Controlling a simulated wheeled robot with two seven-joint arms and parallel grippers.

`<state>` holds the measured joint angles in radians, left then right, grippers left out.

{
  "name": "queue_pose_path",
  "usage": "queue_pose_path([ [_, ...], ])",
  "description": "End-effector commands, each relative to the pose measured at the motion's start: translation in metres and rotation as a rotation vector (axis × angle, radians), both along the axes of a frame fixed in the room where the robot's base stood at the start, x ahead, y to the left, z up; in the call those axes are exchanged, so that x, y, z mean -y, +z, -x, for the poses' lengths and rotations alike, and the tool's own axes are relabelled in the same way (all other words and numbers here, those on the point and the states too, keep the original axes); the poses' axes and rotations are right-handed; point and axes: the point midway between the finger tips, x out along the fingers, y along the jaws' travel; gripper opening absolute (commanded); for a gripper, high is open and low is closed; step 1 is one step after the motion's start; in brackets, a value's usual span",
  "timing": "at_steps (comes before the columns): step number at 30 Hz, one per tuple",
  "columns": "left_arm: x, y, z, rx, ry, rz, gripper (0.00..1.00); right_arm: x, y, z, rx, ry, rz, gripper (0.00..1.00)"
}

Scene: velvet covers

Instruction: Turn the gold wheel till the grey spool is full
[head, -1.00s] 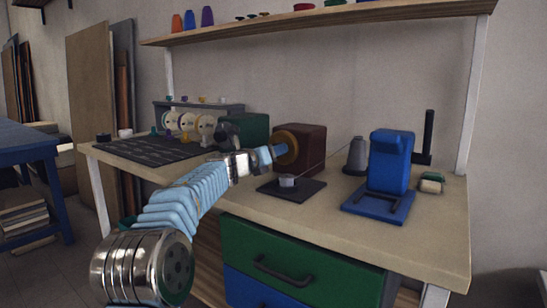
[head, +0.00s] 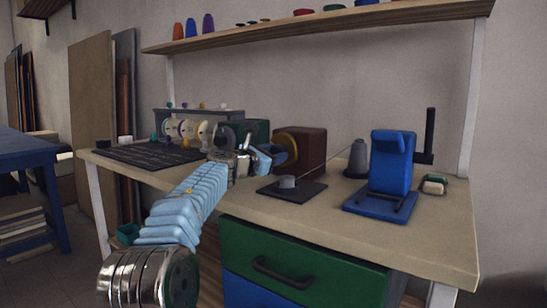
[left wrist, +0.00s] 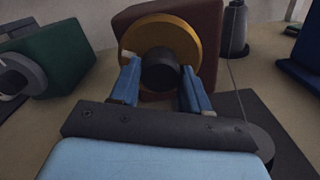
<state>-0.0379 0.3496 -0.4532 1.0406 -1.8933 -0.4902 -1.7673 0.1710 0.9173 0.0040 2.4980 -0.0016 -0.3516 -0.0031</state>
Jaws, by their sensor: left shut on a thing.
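The gold wheel (head: 291,143) stands on the front of a brown box (head: 312,150). In the left wrist view the gold wheel (left wrist: 184,35) faces me, with a dark round hub (left wrist: 160,72) at its middle. My left gripper (head: 273,158) is at the wheel; its blue fingers (left wrist: 161,85) are shut on the hub, one on each side. A small grey spool (head: 287,182) stands on a dark plate (head: 306,190) in front of the box. A thin thread runs to it from a grey cone (head: 357,158). How full the spool is cannot be made out.
A green box (left wrist: 62,60) with a grey wheel stands left of the brown box. A blue stand (head: 392,165) is to the right, and a dark mat (head: 145,154) lies at the left. The bench front (head: 390,245) is clear.

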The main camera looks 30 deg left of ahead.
Motion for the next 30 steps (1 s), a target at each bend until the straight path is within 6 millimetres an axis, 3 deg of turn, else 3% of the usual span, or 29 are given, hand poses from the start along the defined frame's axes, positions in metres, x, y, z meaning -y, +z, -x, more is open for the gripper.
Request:
queue_pose_path([
  [18, 0.0004, -0.0019, -0.0005, -0.001, -0.002, -0.04, 0.16, -0.0003, -0.002, 0.0001, -0.001, 0.0, -0.001, 0.43],
  [19, 0.0004, -0.0019, -0.0005, -0.001, -0.002, -0.04, 0.51, -0.0003, -0.002, 0.0001, -0.001, 0.0, -0.001, 0.43],
  [21, 0.0004, -0.0016, -0.0004, 0.0, -0.002, -0.04, 0.62, -0.0003, -0.002, 0.0001, -0.001, 0.0, -0.001, 0.43],
  [23, 0.0003, -0.0013, -0.0003, 0.001, -0.001, -0.04, 0.71, -0.0003, -0.002, 0.0001, -0.001, 0.0, -0.001, 0.43],
  [30, 0.0001, -0.0005, -0.0001, 0.002, -0.001, -0.039, 0.72, -0.0003, -0.0019, 0.0001, -0.001, 0.0, -0.001, 0.43],
])
